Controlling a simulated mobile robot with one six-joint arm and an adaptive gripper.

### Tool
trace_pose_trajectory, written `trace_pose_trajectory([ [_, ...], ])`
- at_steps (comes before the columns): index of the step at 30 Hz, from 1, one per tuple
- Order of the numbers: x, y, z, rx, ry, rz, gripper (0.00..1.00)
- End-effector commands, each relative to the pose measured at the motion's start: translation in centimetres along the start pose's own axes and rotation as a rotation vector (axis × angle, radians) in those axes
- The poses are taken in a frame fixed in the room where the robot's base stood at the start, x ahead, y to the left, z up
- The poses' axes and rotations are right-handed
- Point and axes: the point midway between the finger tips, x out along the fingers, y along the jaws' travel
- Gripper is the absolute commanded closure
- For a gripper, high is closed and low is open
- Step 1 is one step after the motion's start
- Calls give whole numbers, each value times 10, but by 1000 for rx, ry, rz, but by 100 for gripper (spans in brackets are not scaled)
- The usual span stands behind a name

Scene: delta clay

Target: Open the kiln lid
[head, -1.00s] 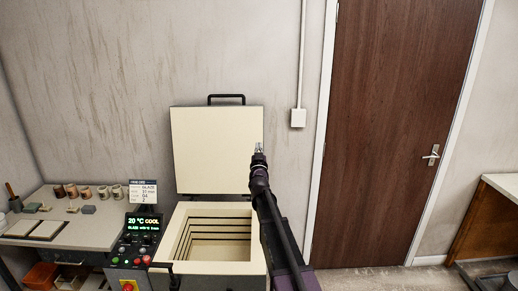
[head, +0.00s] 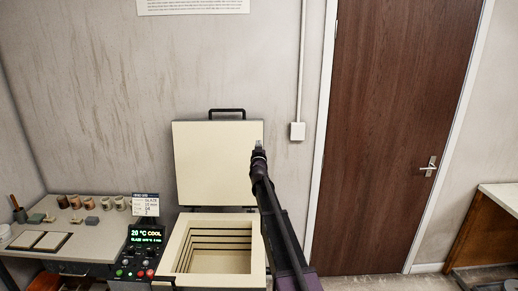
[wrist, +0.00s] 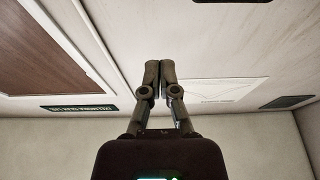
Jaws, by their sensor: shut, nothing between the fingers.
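The kiln lid (head: 214,160) stands upright behind the kiln, its cream inner face turned toward me and its black handle (head: 227,111) at the top. The kiln body (head: 172,250) is open at the top, and its stepped, empty-looking chamber shows. My gripper (head: 259,144) is in front of the lid's right edge in the head view, pointing up; whether it touches the lid cannot be told. In the wrist view my gripper (wrist: 160,67) has its fingertips together with nothing between them, and the lid is not visible there.
A control panel (head: 143,240) reading 20 °C COOL stands left of the kiln. A worktable (head: 95,245) with small pots and tiles is farther left. A brown door (head: 400,130) is at right, beside another table (head: 505,194). Bare floor lies before the door.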

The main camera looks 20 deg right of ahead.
Motion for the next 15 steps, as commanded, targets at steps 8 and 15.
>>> trace_pose_trajectory([
  [8, 63, -1, 1, 0, 1, 0, 100],
  [15, 114, -1, 10, 1, 1, 0, 100],
])
